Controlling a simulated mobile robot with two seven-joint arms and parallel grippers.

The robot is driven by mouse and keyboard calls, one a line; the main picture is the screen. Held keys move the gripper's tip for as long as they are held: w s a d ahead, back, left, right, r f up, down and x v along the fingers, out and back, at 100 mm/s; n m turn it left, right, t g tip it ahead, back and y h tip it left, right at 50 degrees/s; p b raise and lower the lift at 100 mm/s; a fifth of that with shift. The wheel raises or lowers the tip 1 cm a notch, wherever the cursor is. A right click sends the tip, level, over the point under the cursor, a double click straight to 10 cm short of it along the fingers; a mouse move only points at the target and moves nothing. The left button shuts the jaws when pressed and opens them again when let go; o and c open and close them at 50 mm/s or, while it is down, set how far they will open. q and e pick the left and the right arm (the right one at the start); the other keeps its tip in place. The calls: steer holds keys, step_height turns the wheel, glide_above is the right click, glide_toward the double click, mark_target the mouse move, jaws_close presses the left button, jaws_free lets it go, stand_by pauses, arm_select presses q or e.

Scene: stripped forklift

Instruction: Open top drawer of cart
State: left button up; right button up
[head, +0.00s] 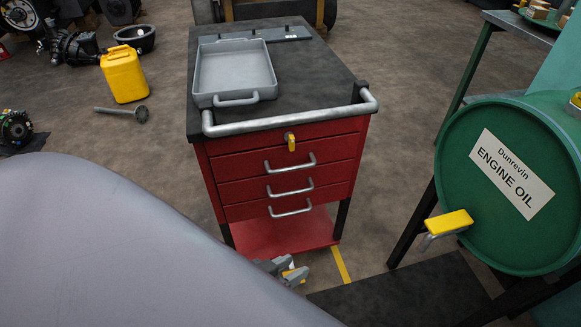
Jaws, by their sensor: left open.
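The red cart (230,145) with a dark top stands in the middle of the head view. Its front has three drawers, each with a silver bar handle, and all look shut. The top drawer (240,168) carries the uppermost handle (290,163). A yellow key (291,142) sits in a lock above that handle. My left gripper (291,270) is open, low in front of the cart's bottom shelf, below and apart from the drawer handles. My grey arm hides part of it and the floor at lower left. My right gripper is not in view.
A grey tray (237,99) lies on the cart top, behind a silver push bar (290,118). A yellow can (124,75) stands at left.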

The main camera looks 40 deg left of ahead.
arm_select(q)
steer(key=w+a+n+t+y+b, duration=0.1)
steer(key=w+a+n+t+b, duration=0.15)
steer(key=w+n, duration=0.25)
steer(key=w+a+n+t+y+b, duration=0.1)
steer(key=w+n+t+b, duration=0.25)
steer(key=w, duration=0.25)
steer(key=n+y+b, duration=0.3)
steer(key=n+y, duration=0.7)
steer(key=n, duration=0.4)
glide_toward(291, 167)
steer(key=f+x, duration=0.1)
steer(key=x, duration=0.3)
steer(key=shift+b+x, duration=0.35)
steer(key=shift+x, duration=2.7)
steer(key=shift+r, duration=0.15)
jaws_close()
